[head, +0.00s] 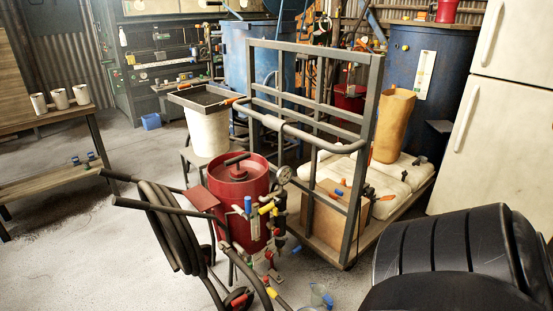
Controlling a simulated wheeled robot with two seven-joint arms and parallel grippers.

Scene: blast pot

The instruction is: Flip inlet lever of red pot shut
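The red pot (222,190) stands left of centre on a wheeled frame with dark handles. A round pressure gauge (284,174) sits at the upper right of the pot. Piping and valves run down the pot's front right side. A blue part (248,206) and a yellow part (266,208) show there, with small red parts close by and lower down. I cannot tell which of these is the inlet lever or how it is set. Neither of my grippers is in view.
A coiled hose (170,228) hangs on the frame at the pot's left. A flat cart with a tall grey metal frame (375,100) stands right behind the pot and carries white sacks. Open floor (90,262) lies to the left.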

